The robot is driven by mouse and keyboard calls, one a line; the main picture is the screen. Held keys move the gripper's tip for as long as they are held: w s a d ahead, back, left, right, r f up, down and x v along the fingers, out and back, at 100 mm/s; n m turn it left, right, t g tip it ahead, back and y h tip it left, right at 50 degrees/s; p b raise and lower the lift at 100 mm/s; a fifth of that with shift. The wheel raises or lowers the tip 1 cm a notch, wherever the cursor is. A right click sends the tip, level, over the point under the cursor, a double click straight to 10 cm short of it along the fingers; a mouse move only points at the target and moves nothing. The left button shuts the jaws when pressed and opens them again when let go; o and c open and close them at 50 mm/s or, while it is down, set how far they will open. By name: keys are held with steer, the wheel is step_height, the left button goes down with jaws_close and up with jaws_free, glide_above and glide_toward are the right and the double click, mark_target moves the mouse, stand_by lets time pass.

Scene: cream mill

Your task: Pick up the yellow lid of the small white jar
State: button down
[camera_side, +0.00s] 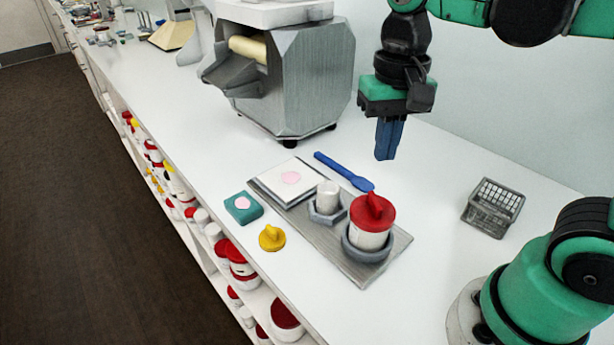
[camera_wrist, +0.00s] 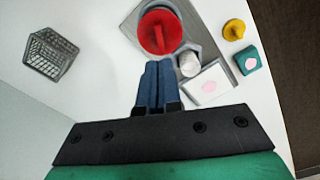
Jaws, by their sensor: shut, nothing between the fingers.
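The yellow lid (camera_side: 272,238) lies on the white bench near its front edge, in front of the grey tray. It also shows at the upper right of the wrist view (camera_wrist: 235,29). The small white jar (camera_side: 328,197) stands in a grey holder on the tray, with no lid on it; in the wrist view the jar (camera_wrist: 189,63) is just right of the fingers. My gripper (camera_side: 386,154) has blue fingers pointing down, shut and empty. It is above the bench behind the tray, well apart from the lid.
A larger jar with a red lid (camera_side: 372,214) stands on the grey tray (camera_side: 358,277). A blue spatula (camera_side: 345,172), white square plate (camera_side: 288,180) and teal block (camera_side: 243,207) are close by. A wire basket (camera_side: 493,207) is at right, a grey mill (camera_side: 297,80) at the back.

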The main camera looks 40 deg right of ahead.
steer(key=shift+c, duration=1.9)
jaws_free()
steer(key=w+a+f+n, duration=0.3)
steer(key=w+a+f, duration=0.1)
steer(key=w, duration=0.2)
steer(key=n+t, duration=0.1)
steer(key=n, duration=0.2)
glide_above(271, 229)
steer(key=f, duration=0.7)
steer(key=shift+s+d+f, duration=0.1)
steer(key=shift+s+f, duration=0.2)
steer(key=shift+f, duration=0.45)
steer(key=shift+w+f, duration=0.2)
steer(key=shift+f, duration=1.1)
steer(key=shift+w+f, duration=0.15)
steer(key=shift+f, duration=1.1)
